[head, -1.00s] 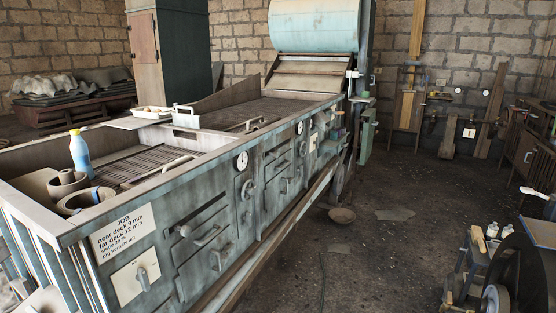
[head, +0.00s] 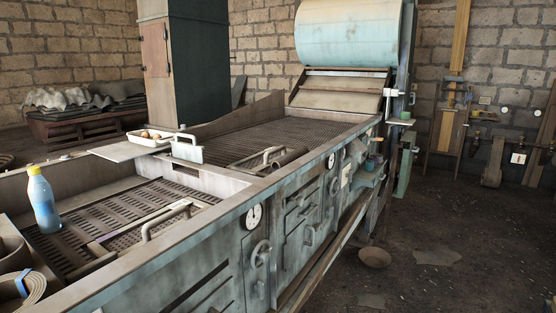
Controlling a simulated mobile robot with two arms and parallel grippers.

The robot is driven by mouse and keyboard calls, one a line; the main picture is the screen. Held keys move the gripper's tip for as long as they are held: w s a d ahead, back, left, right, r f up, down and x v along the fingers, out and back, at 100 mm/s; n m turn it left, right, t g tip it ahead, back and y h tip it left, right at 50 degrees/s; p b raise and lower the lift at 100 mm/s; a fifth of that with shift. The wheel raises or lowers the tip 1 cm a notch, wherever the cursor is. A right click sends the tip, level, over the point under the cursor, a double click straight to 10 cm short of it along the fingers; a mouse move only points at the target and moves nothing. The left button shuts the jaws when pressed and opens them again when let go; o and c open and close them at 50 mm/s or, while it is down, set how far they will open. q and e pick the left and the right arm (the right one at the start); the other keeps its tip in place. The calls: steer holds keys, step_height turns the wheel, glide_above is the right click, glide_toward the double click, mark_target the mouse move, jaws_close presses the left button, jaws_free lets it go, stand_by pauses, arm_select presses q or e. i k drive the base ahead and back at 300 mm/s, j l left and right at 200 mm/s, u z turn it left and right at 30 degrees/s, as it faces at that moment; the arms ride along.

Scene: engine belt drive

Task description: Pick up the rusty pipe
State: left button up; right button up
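A short dark brown tube (head: 287,157) lies on the far slotted deck, close to the front rim of the long machine. It looks like the rusty pipe, but it is small here and I cannot be sure. A pale metal handle (head: 268,154) is right beside it on its left. Neither of my grippers shows in the head view.
The long grey-green machine (head: 290,225) has gauges, handles and levers along its front. A blue bottle (head: 43,203) and brown rolls (head: 12,255) stand on the near deck. A tray (head: 158,137) sits on a crossboard. A bowl (head: 374,257) lies on mostly clear floor at right.

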mark_target(277, 164)
steer(key=i+l+u, duration=0.1)
steer(key=u, duration=0.25)
steer(key=i+l+u, duration=0.1)
steer(key=u, duration=0.3)
steer(key=l+u, duration=0.35)
steer(key=i+j, duration=0.05)
steer(key=j, duration=0.05)
